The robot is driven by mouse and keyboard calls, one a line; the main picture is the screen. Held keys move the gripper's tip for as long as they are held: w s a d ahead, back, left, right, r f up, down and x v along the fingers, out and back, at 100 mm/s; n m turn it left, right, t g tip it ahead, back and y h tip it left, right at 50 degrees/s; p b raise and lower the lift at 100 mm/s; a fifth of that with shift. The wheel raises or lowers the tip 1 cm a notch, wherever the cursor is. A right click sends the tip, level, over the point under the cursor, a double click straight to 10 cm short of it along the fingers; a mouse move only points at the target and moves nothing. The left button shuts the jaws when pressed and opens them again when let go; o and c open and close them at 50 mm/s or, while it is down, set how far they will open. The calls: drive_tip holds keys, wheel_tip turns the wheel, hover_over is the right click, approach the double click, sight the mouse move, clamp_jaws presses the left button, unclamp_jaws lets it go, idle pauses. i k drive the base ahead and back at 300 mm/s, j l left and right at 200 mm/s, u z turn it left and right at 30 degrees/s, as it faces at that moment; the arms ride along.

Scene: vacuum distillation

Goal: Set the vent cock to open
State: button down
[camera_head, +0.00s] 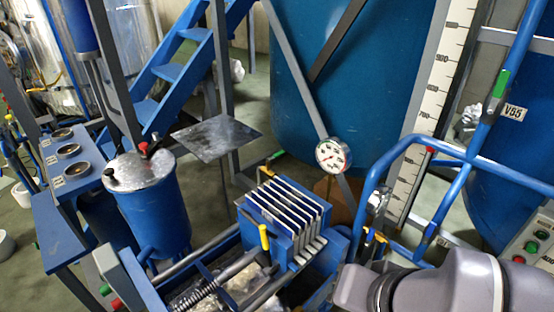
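I cannot tell which fitting is the vent cock; no readable label names it. A yellow handle (264,238) stands upright at the front of the blue finned block. A small red knob (430,150) sits on the blue pipe rail. Red and black handles (144,149) top the blue cylinder. Grey links of my arm fill the lower right corner; my gripper is not in view.
A round dial gauge (333,155) is mounted on a grey brace before a large blue tank (350,80). The blue finned block (287,217) and blue cylinder (153,205) crowd the middle. Blue pipe rails (400,150) stand beyond my arm. A button panel (533,243) is at right.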

sight(279, 154)
drive_tip(key=i+l+u, duration=0.15)
drive_tip(key=i+l, duration=0.35)
drive_tip(key=i+l+u, duration=0.1)
drive_tip(key=i+l, duration=0.4)
drive_tip(key=l, duration=0.1)
